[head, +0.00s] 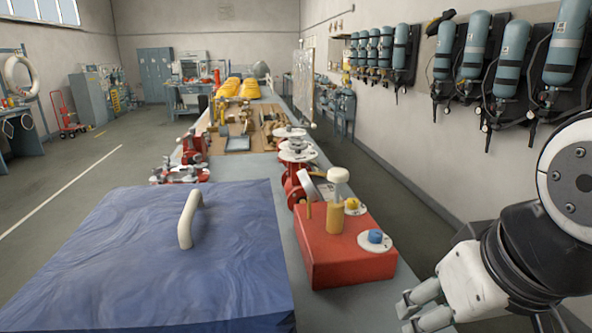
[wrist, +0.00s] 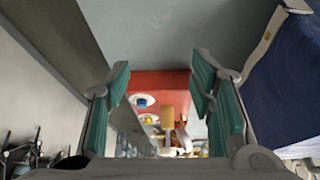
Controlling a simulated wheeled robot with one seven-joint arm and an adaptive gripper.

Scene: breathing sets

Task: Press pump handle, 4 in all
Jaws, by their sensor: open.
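A red box (head: 345,250) stands on the bench. From its top rises a brass-coloured pump cylinder (head: 335,218) with a pale knobbed pump handle (head: 338,175), which stands up above the cylinder. In the wrist view the red box (wrist: 160,80) and the brass cylinder (wrist: 168,120) appear beyond and between my fingers. My gripper (head: 412,312) is open and empty, to the right of and nearer than the red box, touching nothing that I can see. Its two green-padded fingers are spread apart in the wrist view (wrist: 160,75).
A blue knob (head: 375,236) on a white disc and a metal lever (head: 312,186) sit on the box. A blue cover (head: 130,260) with a white handle (head: 188,218) lies left. Red valves (head: 296,180) stand behind. Air cylinders (head: 475,45) hang on the right wall.

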